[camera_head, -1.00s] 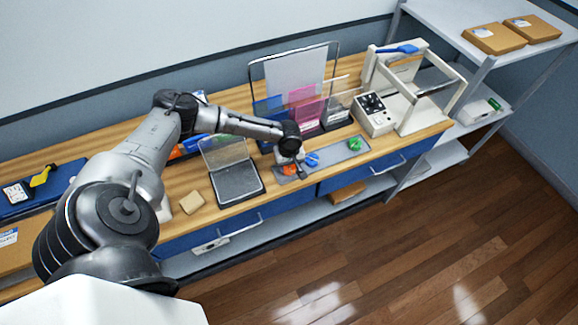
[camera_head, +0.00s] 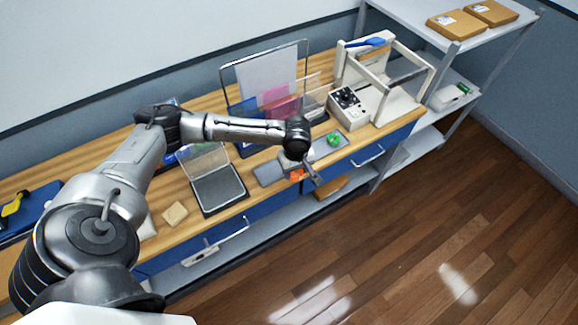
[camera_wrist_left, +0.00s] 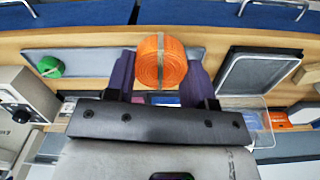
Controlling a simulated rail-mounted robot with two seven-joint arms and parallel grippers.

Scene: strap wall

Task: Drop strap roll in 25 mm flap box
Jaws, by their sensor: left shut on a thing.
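An orange strap roll (camera_wrist_left: 160,62) is between the two dark fingers of my left gripper (camera_wrist_left: 162,78) in the left wrist view. The gripper is shut on it. In the head view the roll (camera_head: 297,174) shows as a small orange patch below my left gripper (camera_head: 309,177), over the bench's front edge. A green roll (camera_head: 334,139) lies on the grey mat (camera_head: 269,173). An open black box with a clear lid (camera_head: 218,188) stands left of the mat. Blue, pink and clear upright panels (camera_head: 282,106) stand behind. No 25 mm label is readable.
A beige device with a dial (camera_head: 348,106) and a white frame (camera_head: 392,83) stand at the bench's right end. A tan block (camera_head: 174,213) lies left of the black box. Shelves with brown boxes (camera_head: 457,25) are at the far right. The floor in front is clear.

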